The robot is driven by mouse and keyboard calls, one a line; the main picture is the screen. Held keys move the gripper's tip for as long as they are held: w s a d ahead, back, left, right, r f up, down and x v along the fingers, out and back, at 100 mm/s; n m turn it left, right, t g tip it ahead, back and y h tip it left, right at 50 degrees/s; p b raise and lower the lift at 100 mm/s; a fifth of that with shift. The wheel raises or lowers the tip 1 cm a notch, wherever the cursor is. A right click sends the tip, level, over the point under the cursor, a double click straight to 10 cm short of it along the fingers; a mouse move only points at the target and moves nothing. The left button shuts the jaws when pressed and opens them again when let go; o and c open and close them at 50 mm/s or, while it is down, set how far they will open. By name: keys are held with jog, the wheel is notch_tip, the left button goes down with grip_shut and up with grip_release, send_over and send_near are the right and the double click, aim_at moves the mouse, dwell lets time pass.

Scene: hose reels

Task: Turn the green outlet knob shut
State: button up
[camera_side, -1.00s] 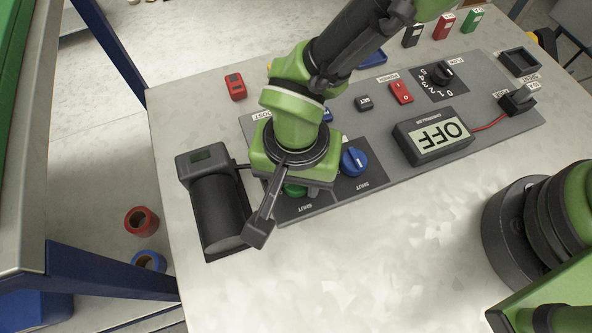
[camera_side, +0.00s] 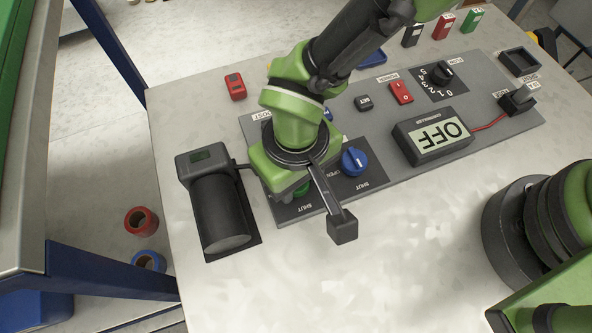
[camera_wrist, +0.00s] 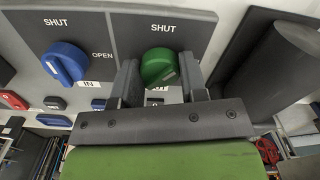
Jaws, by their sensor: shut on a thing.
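The green knob (camera_wrist: 158,68) sits on the dark panel below a SHUT label in the wrist view. A pale mark shows toward the lower right of its face. My gripper (camera_wrist: 161,76) has one finger on each side of the knob and is shut on it. In the side view only a sliver of the green knob (camera_side: 302,189) shows under my gripper (camera_side: 298,184); the fingertips are mostly hidden there. The blue knob (camera_side: 354,161) stands beside it with its own SHUT and OPEN labels. It also shows at left in the wrist view (camera_wrist: 65,63).
A dark cylindrical unit (camera_side: 218,215) stands close on the left of the panel. The controller (camera_side: 433,137) reads OFF, with a red switch (camera_side: 401,92) and a numbered dial (camera_side: 441,73) behind it. The table's front area is clear.

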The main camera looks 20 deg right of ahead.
jog(key=n, duration=0.4)
jog(key=shift+n, duration=1.9)
jog(key=o, duration=0.9)
notch_tip(320, 180, up, 10)
jog(key=shift+r, duration=0.1)
